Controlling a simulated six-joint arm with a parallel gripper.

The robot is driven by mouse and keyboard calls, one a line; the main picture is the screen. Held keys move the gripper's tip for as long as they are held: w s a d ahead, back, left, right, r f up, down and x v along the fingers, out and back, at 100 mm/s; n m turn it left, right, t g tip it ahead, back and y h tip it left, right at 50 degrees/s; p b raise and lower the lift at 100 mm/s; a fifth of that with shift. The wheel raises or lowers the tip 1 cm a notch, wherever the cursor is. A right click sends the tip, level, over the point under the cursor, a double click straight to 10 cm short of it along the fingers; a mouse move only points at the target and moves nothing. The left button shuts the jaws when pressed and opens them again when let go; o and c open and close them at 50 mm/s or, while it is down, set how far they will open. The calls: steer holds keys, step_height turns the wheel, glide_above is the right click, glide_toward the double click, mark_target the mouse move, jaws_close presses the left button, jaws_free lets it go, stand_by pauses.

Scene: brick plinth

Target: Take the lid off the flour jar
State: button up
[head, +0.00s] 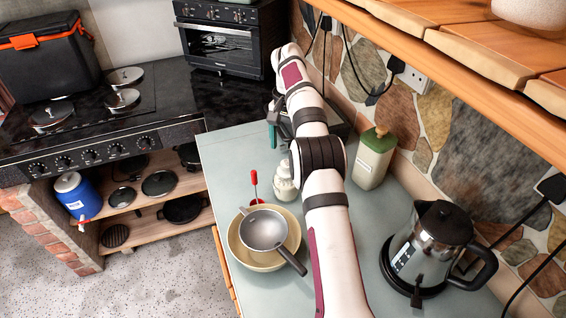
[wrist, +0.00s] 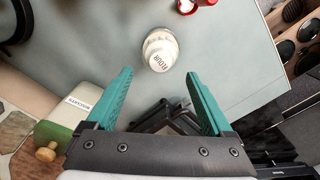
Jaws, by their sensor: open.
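The flour jar (head: 285,184) is a small white jar on the grey-green counter, just left of my arm in the head view. In the wrist view the jar (wrist: 160,52) shows its FLOUR label and lies beyond my fingertips, roughly centred between them. Its pale lid is hard to tell apart from the body there; in the head view the narrow top (head: 284,166) shows. My gripper (wrist: 160,73) is open and empty, its teal fingers apart and not touching the jar. In the head view my arm hides most of the gripper; a teal finger shows behind the jar.
A biscuits jar (head: 373,165) with a green lid and wooden knob stands right of my arm. A grey pan (head: 263,230) rests in a cream bowl (head: 238,255) in front of the flour jar, near a red-handled item (head: 254,184). A kettle (head: 430,250) stands front right.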

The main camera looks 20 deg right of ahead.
mark_target(287, 163)
step_height(287, 163, down, 6)
steer(key=shift+r, duration=0.2)
jaws_close()
stand_by(0.4)
